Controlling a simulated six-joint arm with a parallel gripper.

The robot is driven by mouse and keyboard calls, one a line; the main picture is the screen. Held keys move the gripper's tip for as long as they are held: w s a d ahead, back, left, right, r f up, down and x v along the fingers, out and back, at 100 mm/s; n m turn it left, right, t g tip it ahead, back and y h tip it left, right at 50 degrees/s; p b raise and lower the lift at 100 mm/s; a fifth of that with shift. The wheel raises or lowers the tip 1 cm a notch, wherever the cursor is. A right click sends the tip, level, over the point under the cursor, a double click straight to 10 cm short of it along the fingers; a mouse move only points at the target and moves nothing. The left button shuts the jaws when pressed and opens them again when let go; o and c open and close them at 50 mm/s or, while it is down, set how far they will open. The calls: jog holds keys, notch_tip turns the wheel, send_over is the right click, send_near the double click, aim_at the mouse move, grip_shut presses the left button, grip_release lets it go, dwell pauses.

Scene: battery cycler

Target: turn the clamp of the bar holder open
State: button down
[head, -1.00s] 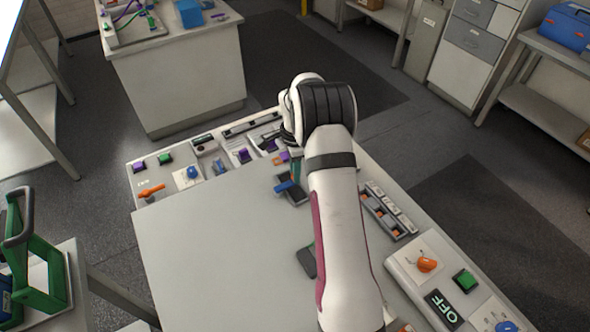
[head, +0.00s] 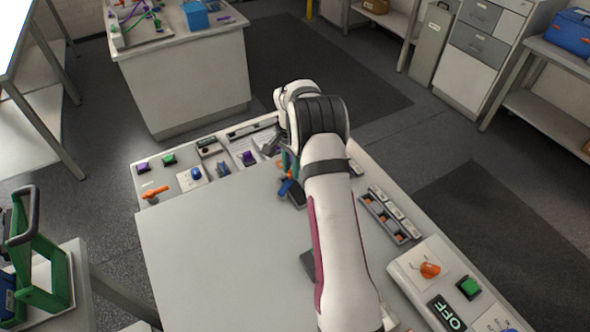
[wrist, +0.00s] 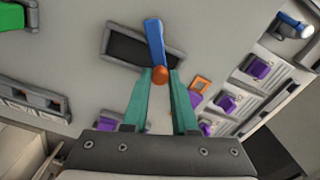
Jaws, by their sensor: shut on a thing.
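In the wrist view, a blue lever (wrist: 155,42) with a round orange end (wrist: 160,75) lies across a dark rectangular frame (wrist: 118,44) on the light panel. I take the lever to be the clamp and the frame to be the bar holder. My gripper (wrist: 159,76) has its two teal fingers shut on the orange end, with the blue part reaching out beyond the tips. In the head view the blue lever (head: 286,187) shows just left of my arm, over the dark frame (head: 297,198). My arm hides much of the holder there.
Purple blocks (wrist: 257,67) in white holders stand to the right in the wrist view. An orange square piece (wrist: 200,84) is close beside the right finger. An orange handle (head: 155,191) is at the panel's left. The panel's middle (head: 220,240) is clear.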

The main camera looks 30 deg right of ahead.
jog(key=n, duration=0.2)
jog(key=w+a+n, duration=0.1)
jog(key=a+n, duration=0.1)
jog(key=n, duration=0.1)
jog(key=shift+w+n, duration=0.3)
jog(key=shift+w, duration=0.1)
jog(key=n, duration=0.1)
jog(key=a+n, duration=0.1)
jog(key=n, duration=0.1)
jog(key=shift+w+a+r, duration=0.1)
jog(key=shift+w+a, duration=0.05)
jog(key=shift+w, duration=0.1)
jog(key=shift+w+a+n, duration=0.1)
jog(key=shift+a+n, duration=0.2)
jog(key=shift+n, duration=0.4)
jog(key=shift+a+n, duration=0.25)
jog(key=shift+n, duration=0.45)
jog(key=shift+a, duration=0.1)
jog(key=c, duration=0.7)
grip_release()
notch_tip(320, 180, up, 16)
jog(key=shift+f, duration=0.15)
